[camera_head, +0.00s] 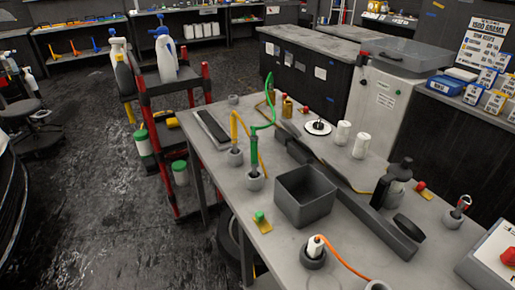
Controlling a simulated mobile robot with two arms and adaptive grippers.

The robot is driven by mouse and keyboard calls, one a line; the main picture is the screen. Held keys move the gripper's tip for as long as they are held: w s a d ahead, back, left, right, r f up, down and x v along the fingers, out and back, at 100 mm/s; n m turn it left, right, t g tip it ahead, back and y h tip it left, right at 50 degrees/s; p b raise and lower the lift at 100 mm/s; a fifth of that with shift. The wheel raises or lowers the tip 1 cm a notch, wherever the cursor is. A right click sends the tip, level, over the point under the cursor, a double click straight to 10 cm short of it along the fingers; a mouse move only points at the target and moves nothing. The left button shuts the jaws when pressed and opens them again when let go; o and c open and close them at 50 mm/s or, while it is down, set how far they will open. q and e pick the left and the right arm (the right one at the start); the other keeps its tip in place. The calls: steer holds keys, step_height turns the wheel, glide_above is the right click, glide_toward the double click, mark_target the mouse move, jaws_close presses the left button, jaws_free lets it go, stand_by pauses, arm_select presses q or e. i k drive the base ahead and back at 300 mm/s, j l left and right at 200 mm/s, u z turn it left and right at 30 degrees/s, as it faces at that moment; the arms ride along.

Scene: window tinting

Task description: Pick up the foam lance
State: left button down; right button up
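I cannot tell for certain which object is the foam lance. A dark bottle with a black top (398,180) stands toward the right side of the grey worktable (285,240). A white-bodied tool with an orange hose (315,247) stands in a round grey holder near the table's front. A green curved hose or tool (254,150) and a yellow one (235,135) stand in round holders at the left side. Neither of my grippers shows in the head view.
A dark open box (305,195) sits mid-table beside a long dark bar (378,220). White cylinders (361,146) stand behind. A red and black cart (165,85) with spray bottles (165,55) stands left of the table. Floor farther left is mostly open, with a stool (30,110).

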mark_target(253, 139)
steer(key=z, duration=0.7)
steer(key=j+z, duration=0.25)
steer(key=k+j+z, duration=0.25)
steer(key=j, duration=0.2)
steer(key=j+z, duration=0.25)
steer(key=k+j+z, duration=0.3)
steer(key=k+j, duration=0.15)
steer(key=j, duration=0.25)
steer(key=i, duration=0.5)
